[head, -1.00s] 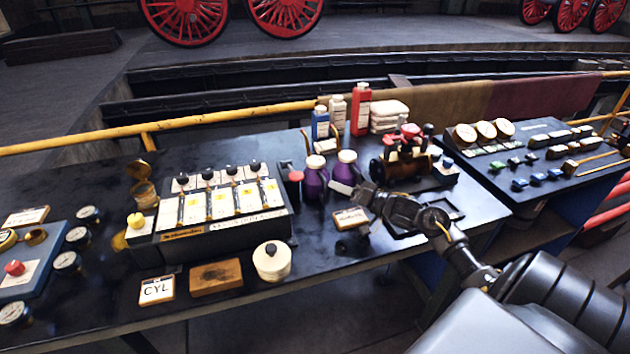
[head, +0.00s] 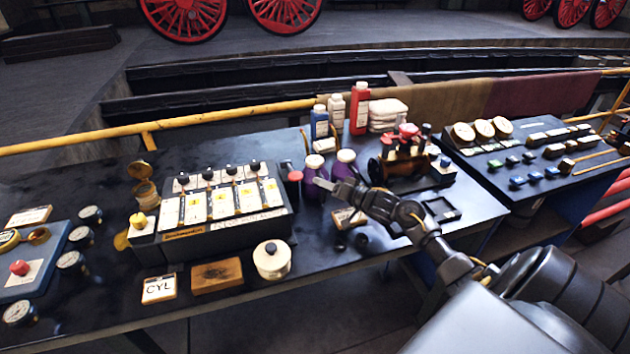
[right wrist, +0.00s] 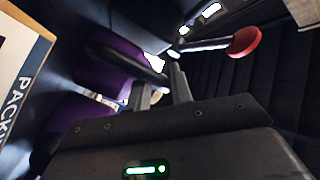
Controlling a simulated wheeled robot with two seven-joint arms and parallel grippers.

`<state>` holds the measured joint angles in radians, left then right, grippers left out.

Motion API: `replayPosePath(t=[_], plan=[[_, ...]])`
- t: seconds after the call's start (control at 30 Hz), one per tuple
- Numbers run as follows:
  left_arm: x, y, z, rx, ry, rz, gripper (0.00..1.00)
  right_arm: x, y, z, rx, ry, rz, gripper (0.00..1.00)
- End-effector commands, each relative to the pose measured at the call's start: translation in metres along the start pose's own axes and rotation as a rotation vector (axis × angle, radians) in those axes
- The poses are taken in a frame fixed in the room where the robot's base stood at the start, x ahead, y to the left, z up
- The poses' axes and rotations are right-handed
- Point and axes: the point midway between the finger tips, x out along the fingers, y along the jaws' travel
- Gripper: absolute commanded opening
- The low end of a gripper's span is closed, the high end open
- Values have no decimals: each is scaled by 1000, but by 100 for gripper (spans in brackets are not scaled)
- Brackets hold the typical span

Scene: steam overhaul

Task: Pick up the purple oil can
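Two purple oil cans with pale tops stand side by side mid-table in the head view, a left one (head: 313,186) and a right one (head: 345,166). My right gripper (head: 324,184) reaches in from the right, its tips in front of the left can and overlapping it. In the right wrist view, purple bodies (right wrist: 82,112) show close beyond the fingers, with a dark curved handle at the tips. The two fingers (right wrist: 160,85) stand apart with a gap. I cannot tell whether they touch the can. My left gripper is out of view.
A red-topped lever (head: 294,176) on the lubricator box (head: 225,232) stands just left of the cans. Blue, white and red bottles (head: 360,108) stand behind. A small engine model (head: 405,160) is to the right. A packing sign (head: 346,218) lies under my gripper.

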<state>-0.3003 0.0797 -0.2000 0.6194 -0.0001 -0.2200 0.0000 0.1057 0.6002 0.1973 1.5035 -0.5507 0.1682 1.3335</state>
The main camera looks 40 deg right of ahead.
Motion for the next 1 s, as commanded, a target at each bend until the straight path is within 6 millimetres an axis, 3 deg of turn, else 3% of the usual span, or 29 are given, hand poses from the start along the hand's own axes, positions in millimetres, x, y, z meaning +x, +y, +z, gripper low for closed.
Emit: replayPosePath(t=[0.1, 0.57, 0.77, 1.0], plan=[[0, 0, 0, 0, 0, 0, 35, 0, 0, -1, -1, 2, -1, 0], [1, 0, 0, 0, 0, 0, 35, 0, -8, -9, -4, 5, -4, 0], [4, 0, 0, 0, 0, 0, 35, 0, -28, -30, -8, 6, -6, 0], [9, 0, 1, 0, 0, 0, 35, 0, -67, -70, -8, 6, -6, 0]])
